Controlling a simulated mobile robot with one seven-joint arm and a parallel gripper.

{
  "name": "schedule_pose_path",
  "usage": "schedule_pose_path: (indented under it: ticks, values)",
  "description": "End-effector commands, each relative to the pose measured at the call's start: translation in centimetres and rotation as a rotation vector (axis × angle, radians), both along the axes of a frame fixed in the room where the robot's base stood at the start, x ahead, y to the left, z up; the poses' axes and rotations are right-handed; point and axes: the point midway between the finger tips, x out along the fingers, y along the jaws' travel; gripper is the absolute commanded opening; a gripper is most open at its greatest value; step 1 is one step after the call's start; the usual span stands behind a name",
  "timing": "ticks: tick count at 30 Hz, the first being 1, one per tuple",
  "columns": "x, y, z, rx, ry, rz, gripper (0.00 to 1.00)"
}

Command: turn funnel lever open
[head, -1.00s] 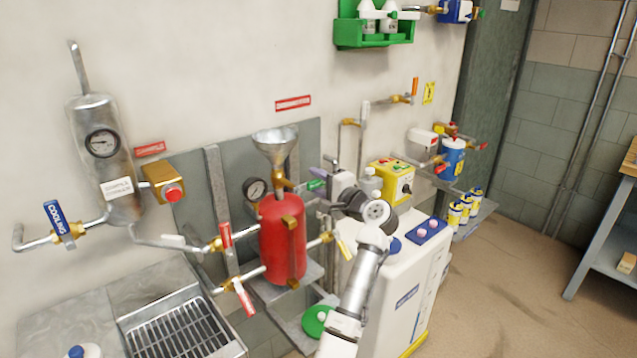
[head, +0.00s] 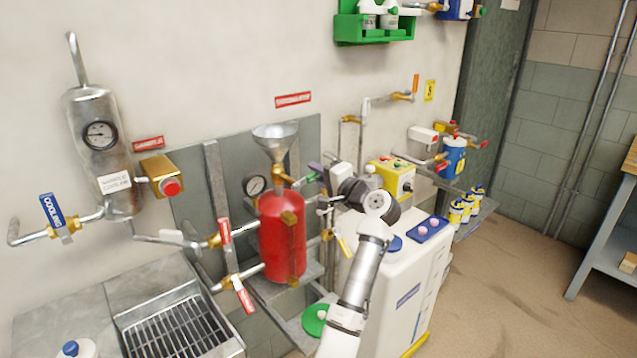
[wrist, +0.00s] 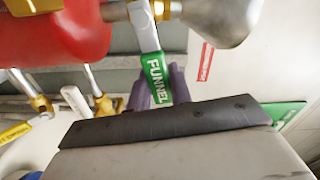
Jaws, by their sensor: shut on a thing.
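The green funnel lever (wrist: 157,72), marked FUNNEL, runs from a brass fitting under the metal funnel toward my gripper. In the wrist view my gripper (wrist: 160,90) has its purple fingers on both sides of the lever and is shut on it. The dark gripper body hides the lever's lower end. In the head view the lever (head: 307,178) shows as a small green piece right of the funnel's neck, beside my gripper (head: 317,173). The metal funnel (head: 276,140) stands upright above the red tank (head: 283,237).
Red-handled valves (head: 226,235) sit left of the tank, and a pressure gauge (head: 255,186) is behind it. A yellow box (head: 392,178) and a white cabinet (head: 395,285) stand close to my arm on the right. A sink grate (head: 175,330) is at lower left.

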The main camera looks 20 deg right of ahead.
Motion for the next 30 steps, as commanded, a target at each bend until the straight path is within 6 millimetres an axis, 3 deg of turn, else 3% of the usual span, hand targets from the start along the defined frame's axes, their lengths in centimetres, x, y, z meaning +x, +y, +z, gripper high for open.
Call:
schedule_pose_path:
  ticks: [30]
  values:
    - [-1.3,3.5,4.3,-0.904,-0.329,0.0,0.0]
